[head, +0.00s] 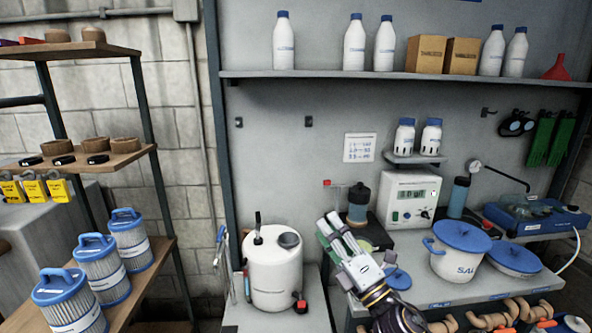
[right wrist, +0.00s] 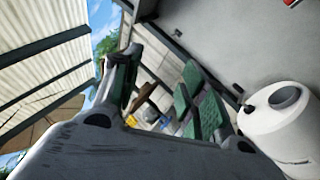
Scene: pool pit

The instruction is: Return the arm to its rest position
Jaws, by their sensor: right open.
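My right gripper (head: 332,228) shows in the head view at the lower middle, pointing up and left, to the right of the white canister. In the right wrist view its green-padded fingers (right wrist: 160,90) stand apart with nothing between them. The gripper is open and empty. The forearm runs down to the bottom edge of the head view. My left gripper is not in view.
A white canister (head: 274,275) stands close left of my right gripper; it also shows in the wrist view (right wrist: 285,130). Right of the gripper are a meter box (head: 409,199) and a blue-lidded pot (head: 458,266). Blue-topped filters (head: 100,270) stand on the left shelf.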

